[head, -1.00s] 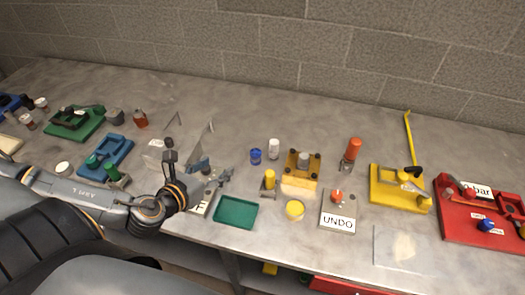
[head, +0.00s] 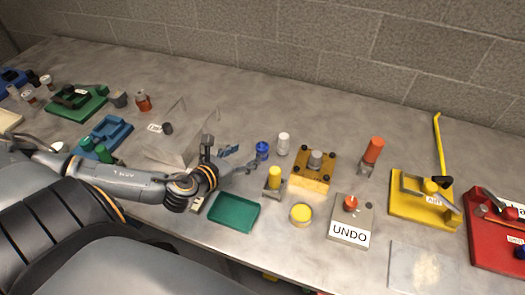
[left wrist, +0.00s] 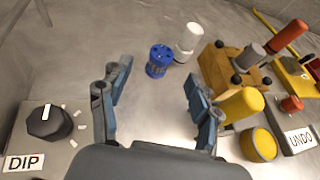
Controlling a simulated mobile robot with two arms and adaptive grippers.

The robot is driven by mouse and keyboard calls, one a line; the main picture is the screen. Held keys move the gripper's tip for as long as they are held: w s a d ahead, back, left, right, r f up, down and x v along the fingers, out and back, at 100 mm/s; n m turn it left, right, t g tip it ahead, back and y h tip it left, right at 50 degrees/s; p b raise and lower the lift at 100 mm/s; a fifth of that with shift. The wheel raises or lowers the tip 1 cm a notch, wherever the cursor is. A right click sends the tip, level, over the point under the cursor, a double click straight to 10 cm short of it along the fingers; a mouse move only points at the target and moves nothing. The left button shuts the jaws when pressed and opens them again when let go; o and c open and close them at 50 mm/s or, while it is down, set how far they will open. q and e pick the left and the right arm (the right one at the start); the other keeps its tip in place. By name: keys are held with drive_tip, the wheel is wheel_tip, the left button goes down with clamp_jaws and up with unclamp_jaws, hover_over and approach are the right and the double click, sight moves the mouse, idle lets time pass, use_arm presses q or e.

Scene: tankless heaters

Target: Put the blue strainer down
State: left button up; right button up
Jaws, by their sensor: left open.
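The blue strainer (head: 262,150) is a small blue cylinder standing upright on the grey bench. It also shows in the left wrist view (left wrist: 159,61), with dark holes in its top, just beyond and between my fingertips. My left gripper (head: 244,158) is open and empty, low over the bench, just left of the strainer in the head view. In the left wrist view its two fingers (left wrist: 155,85) are spread with bare bench between them. My right gripper is in neither view.
A white cylinder (head: 283,144) stands close behind the strainer. A yellow cylinder on a stand (head: 273,179) and an orange-yellow block (head: 310,184) are to the right. A green tray (head: 234,226) lies in front. A DIP dial box (left wrist: 45,135) is left of my gripper.

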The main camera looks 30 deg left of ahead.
sight(263, 145)
use_arm(q)
drive_tip(key=x, duration=0.4)
drive_tip(key=shift+w, duration=0.15)
drive_tip(key=p+x, duration=0.1)
drive_tip(key=x, duration=0.1)
drive_tip(key=p+x, duration=0.1)
drive_tip(key=x, duration=0.1)
drive_tip(key=shift+w+d+f, duration=0.1)
drive_tip(key=shift+w+d, duration=0.15)
drive_tip(key=shift+w, duration=0.05)
drive_tip(key=shift+w+f, duration=0.2)
drive_tip(key=shift+w, duration=0.05)
drive_tip(key=shift+s, duration=0.1)
drive_tip(key=shift+c, duration=0.4)
clamp_jaws()
drive_tip(key=shift+r, duration=0.15)
